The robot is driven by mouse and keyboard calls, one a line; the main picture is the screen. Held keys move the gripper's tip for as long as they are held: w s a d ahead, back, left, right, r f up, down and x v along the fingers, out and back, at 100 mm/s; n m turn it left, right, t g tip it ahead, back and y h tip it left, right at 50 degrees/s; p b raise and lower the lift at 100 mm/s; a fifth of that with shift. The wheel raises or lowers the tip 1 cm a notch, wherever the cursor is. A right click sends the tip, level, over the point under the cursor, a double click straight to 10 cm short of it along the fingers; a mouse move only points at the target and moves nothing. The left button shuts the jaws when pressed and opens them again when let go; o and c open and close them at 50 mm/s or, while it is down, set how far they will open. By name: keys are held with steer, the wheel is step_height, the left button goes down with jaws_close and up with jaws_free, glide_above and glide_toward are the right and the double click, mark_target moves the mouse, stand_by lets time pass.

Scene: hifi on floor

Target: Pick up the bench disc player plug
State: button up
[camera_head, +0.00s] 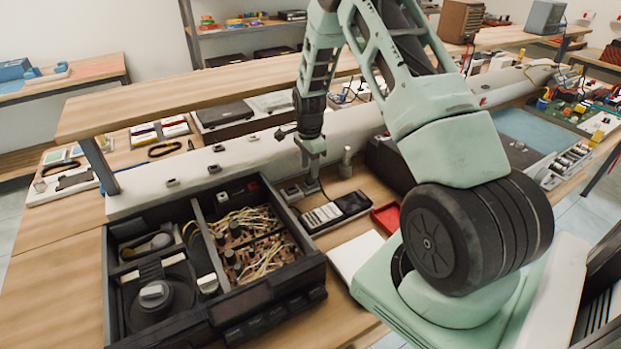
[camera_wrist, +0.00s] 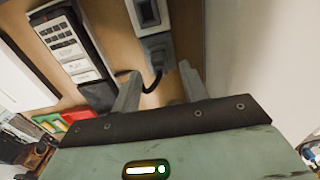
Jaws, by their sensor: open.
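A dark plug (camera_wrist: 157,52) sits against a grey and white socket block (camera_wrist: 147,13) in the wrist view, with a black cord curving from its lower end. In the head view the plug (camera_head: 311,185) is small and partly covered by my gripper. My gripper (camera_wrist: 160,70) is open, its two grey fingers apart on either side of the plug's lower end and cord. Whether they touch the plug I cannot tell. An opened black disc player (camera_head: 265,292) lies at the left.
A black handheld device with pale keys (camera_head: 322,215) and a red tray (camera_head: 387,217) lie right of the disc player. A small grey cylinder (camera_head: 346,163) stands right of my gripper. A wooden shelf (camera_head: 190,98) runs behind. Bare wood shows at the bench's left (camera_head: 60,285).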

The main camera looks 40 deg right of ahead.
mark_target(310, 181)
steer(key=shift+s+d+f+p, duration=0.1)
steer(key=shift+f+p, duration=0.55)
steer(key=shift+f, duration=1.4)
jaws_close()
steer(key=shift+r, duration=0.15)
